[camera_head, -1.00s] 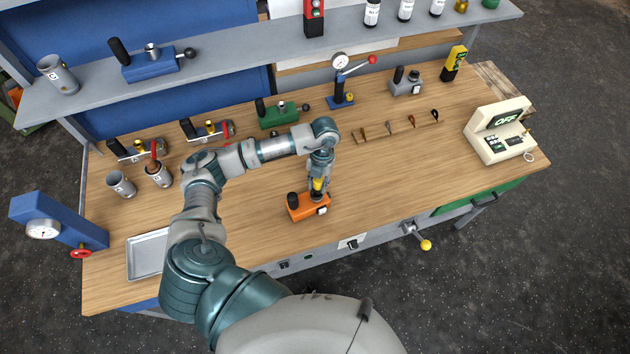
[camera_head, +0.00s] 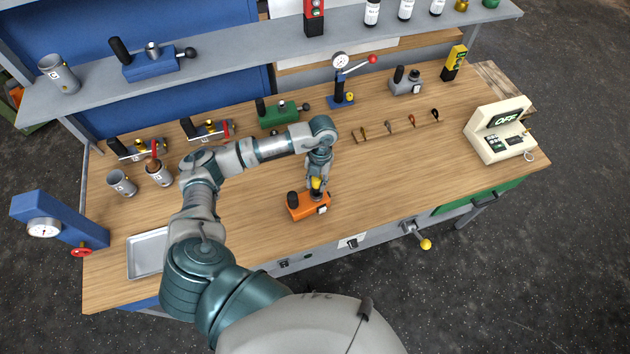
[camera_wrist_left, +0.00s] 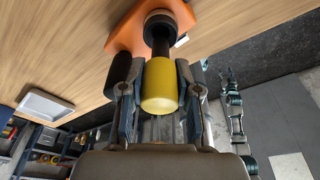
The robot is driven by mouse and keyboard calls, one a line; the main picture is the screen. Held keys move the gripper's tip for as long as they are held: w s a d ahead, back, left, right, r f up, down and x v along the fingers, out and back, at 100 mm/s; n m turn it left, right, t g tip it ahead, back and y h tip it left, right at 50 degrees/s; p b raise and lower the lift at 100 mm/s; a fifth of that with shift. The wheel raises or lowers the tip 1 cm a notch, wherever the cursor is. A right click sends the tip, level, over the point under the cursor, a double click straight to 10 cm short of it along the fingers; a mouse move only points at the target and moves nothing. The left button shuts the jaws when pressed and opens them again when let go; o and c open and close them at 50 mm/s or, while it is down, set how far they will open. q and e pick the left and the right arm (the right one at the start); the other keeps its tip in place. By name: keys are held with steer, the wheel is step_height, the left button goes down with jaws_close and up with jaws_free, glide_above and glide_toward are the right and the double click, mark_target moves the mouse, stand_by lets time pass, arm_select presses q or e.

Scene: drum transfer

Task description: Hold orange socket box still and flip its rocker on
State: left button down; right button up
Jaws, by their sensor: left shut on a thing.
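The orange socket box (camera_head: 308,209) sits on the wooden bench near its front edge, with a black knob (camera_head: 293,199) at its left end and a small white part (camera_head: 322,210) at its right. My left gripper (camera_head: 317,187) is above the box, shut on a yellow cylinder (camera_wrist_left: 159,88). In the left wrist view the cylinder lies between the two fingers and lines up with a black stem (camera_wrist_left: 160,38) against the orange box (camera_wrist_left: 127,38). The fingers partly hide the box top. I cannot tell the rocker's position. My right gripper does not show.
A cream unit reading OFF (camera_head: 498,131) stands at the bench's right. A green fixture (camera_head: 281,115) and a blue lever press (camera_head: 341,98) stand behind. A metal tray (camera_head: 146,254) and cups (camera_head: 121,183) are at left. Bare bench lies right of the box.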

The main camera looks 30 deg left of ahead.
arm_select(q)
steer(key=shift+a, duration=0.45)
steer(key=shift+d, duration=0.65)
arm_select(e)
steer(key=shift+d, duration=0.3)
arm_select(q)
steer(key=shift+f, duration=0.15)
steer(key=shift+a+f, duration=0.1)
steer(key=shift+f, duration=0.25)
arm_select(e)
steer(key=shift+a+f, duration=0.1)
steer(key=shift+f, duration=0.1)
